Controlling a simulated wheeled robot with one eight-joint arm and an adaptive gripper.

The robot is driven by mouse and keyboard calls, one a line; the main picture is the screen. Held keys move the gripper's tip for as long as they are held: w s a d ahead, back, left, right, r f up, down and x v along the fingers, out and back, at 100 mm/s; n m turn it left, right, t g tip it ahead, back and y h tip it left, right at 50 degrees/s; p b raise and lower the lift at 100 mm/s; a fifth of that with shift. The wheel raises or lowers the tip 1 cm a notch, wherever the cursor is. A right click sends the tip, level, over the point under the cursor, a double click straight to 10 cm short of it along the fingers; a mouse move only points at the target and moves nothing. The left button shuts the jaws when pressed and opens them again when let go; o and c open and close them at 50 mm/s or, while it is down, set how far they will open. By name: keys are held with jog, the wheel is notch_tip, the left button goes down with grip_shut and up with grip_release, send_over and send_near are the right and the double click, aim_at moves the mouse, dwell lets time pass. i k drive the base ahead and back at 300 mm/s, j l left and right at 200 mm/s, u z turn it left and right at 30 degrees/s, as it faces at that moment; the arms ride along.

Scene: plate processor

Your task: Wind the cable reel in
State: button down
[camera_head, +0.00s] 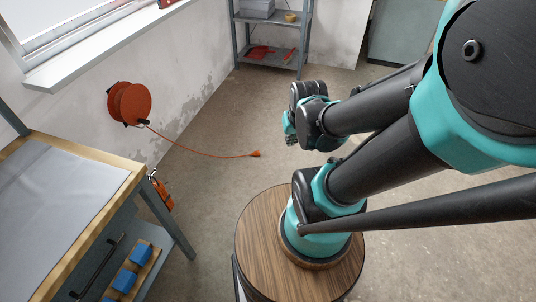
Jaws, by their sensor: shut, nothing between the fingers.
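The orange cable reel (130,102) is mounted on the left wall, below the window. Its orange cable (195,151) is pulled out and runs down and right in a loose curve. The cable ends in an orange plug (255,154) that appears to be on the floor. My gripper (290,138) is to the right of the plug and apart from it. It is shut and holds nothing. It is small in view and partly hidden by my arm's end, so its fingers show poorly.
A workbench (120,190) with a grey top stands at the left front, with blue blocks (141,253) on its lower shelf. An orange tool (160,190) hangs at its side. A metal shelf (270,58) stands at the back. The floor around the cable looks clear.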

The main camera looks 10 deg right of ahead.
aim_at(128, 102)
jog(key=i+u, duration=0.1)
jog(key=i, duration=0.6)
jog(key=i+u, duration=0.15)
jog(key=i, duration=0.55)
jog(key=i+l+u, duration=0.1)
jog(key=i, duration=0.55)
jog(key=l, duration=0.1)
